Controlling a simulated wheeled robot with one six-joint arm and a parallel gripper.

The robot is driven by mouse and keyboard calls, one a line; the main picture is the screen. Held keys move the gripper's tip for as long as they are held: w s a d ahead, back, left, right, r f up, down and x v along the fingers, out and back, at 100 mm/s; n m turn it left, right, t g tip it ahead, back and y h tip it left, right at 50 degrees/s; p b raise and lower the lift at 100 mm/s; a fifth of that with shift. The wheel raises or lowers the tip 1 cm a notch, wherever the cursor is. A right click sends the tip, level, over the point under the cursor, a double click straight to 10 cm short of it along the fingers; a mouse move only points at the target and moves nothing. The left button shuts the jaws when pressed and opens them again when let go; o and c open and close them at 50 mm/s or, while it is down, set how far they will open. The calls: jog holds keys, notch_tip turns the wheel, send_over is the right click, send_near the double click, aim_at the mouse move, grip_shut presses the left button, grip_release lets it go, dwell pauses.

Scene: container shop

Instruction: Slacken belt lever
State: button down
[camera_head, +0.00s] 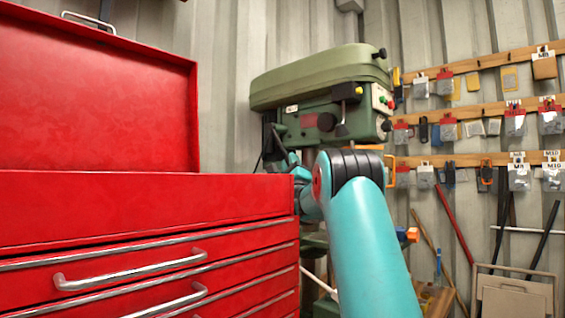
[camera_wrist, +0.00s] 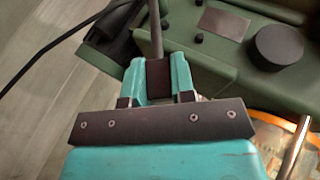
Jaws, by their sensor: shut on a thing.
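The green drill press (camera_head: 325,80) stands behind the red tool chest, with its belt housing on top. In the wrist view, the teal fingers of my gripper (camera_wrist: 159,72) are shut on the dark end of a grey lever rod (camera_wrist: 155,28), which I take as the belt lever. The rod runs up out of that picture, beside the green machine body (camera_wrist: 228,60). In the head view my gripper is at the lower left of the drill head, partly hidden by my arm and the chest. The lever cannot be made out clearly there.
The red tool chest (camera_head: 150,208) with its lid raised fills the left, close to my arm. Wooden rails (camera_head: 480,110) with hanging packs line the right wall. A black cable (camera_wrist: 50,45) lies at the left in the wrist view.

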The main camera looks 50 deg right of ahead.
jog(key=shift+w+f, duration=0.1)
jog(key=c, duration=1)
grip_release()
jog(key=shift+w, duration=0.1)
jog(key=shift+o, duration=0.2)
jog(key=b+v, duration=0.9)
jog(key=v, duration=0.3)
jog(key=shift+a, duration=0.1)
